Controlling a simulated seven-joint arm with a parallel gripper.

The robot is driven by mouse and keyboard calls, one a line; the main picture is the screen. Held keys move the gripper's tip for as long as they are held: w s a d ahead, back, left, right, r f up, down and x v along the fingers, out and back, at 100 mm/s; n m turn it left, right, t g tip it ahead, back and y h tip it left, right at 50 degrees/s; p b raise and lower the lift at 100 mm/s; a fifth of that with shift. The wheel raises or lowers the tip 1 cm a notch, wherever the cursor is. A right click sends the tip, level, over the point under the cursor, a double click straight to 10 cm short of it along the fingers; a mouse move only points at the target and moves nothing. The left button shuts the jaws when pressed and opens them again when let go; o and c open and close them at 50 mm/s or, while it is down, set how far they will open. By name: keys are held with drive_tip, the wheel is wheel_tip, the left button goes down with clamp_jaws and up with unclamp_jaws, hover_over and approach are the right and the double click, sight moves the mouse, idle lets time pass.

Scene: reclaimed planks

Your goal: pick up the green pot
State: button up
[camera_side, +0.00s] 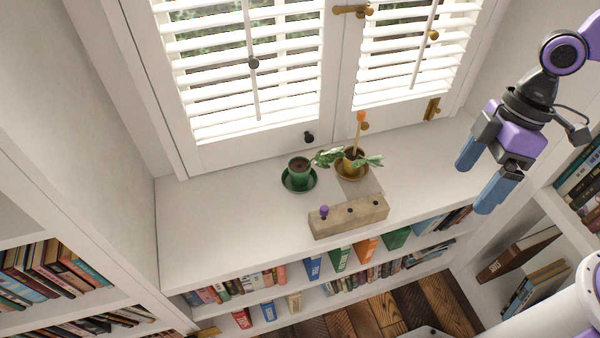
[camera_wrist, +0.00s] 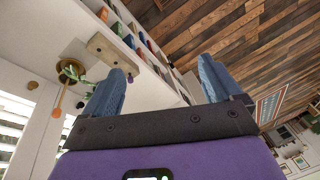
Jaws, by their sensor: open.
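The green pot (camera_side: 299,170) stands upright on a green saucer (camera_side: 313,184) on the white window-side shelf in the side view. A plant leaf reaches over from the pot to its right. My gripper (camera_side: 477,181) is open and empty, high and well to the right of the pot. Its two blue fingers also show in the wrist view (camera_wrist: 160,85), spread apart with nothing between them. I cannot make out the green pot in the wrist view.
A yellow-brown pot (camera_side: 350,168) with a plant and an orange marker stands just right of the green pot. A wooden block (camera_side: 349,217) with a purple peg (camera_side: 324,211) lies in front. The shelf top (camera_side: 215,215) is clear at left. Shuttered windows rise behind.

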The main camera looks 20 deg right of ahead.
drive_tip(key=w+a+f+y, duration=0.2)
drive_tip(key=w+a, duration=0.5)
drive_tip(key=w, duration=0.1)
drive_tip(key=m+t, duration=0.2)
drive_tip(key=t, duration=0.3)
hover_over(299, 166)
drive_tip(key=s+d, duration=0.2)
drive_tip(key=f, duration=2.2)
drive_tip(key=shift+w+d+f, duration=0.1)
drive_tip(key=shift+w+f, duration=0.05)
drive_tip(key=shift+w, duration=0.1)
drive_tip(key=shift+w+a+f, duration=0.1)
drive_tip(key=shift+a+f, duration=0.3)
drive_tip(key=shift+f, duration=0.5)
drive_tip(key=shift+a+f, duration=0.35)
drive_tip(key=shift+f, duration=0.5)
drive_tip(key=shift+x, duration=0.9)
drive_tip(key=c, duration=1.4)
drive_tip(key=shift+c, duration=0.2)
